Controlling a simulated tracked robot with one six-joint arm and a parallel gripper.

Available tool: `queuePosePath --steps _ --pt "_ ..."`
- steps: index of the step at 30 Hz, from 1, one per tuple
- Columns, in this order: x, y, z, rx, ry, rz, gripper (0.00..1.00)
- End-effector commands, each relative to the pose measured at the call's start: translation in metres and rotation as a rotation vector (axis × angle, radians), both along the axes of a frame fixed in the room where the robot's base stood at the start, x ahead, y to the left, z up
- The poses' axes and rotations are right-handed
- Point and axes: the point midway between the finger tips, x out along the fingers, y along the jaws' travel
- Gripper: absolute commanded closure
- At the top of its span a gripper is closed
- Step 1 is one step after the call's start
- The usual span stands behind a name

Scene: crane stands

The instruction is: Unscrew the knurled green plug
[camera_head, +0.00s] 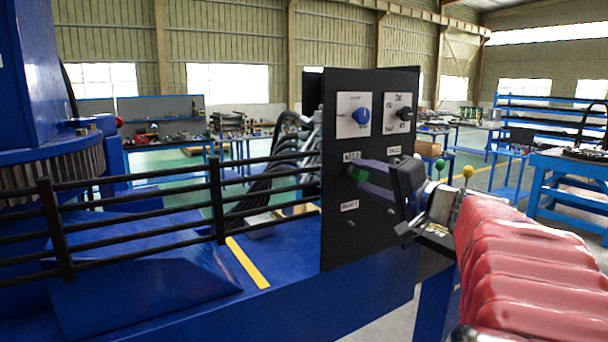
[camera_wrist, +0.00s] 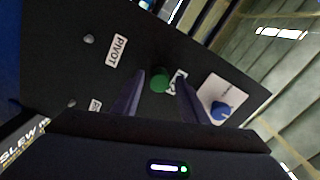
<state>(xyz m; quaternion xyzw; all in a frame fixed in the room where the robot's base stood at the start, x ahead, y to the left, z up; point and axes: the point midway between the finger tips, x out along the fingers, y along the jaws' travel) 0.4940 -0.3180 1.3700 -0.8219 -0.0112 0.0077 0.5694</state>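The green plug (camera_wrist: 160,79) stands on the black panel, just beyond and between my two fingertips in the wrist view. It shows small and partly hidden behind my fingers in the head view (camera_head: 357,174). My gripper (camera_wrist: 161,80) is open, with purple-grey fingers to the left and right of the plug and a gap visible on both sides. In the head view my gripper (camera_head: 366,180) reaches in from the right, close to the panel face. I cannot tell how deep the plug sits between the fingers, and its knurling is not clear.
The black panel (camera_head: 343,235) carries a blue knob (camera_head: 362,115) and a black knob (camera_head: 404,114) above the plug. Levers with a green ball (camera_head: 440,164) and a yellow ball (camera_head: 467,171) stand near my wrist. A black railing (camera_head: 130,208) runs left.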

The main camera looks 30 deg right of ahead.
Motion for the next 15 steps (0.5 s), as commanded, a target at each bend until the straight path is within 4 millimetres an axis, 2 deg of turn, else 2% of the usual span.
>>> queuePosePath --steps 15 --pt "0.0000 0.0000 0.0005 0.354 0.010 0.000 0.60"
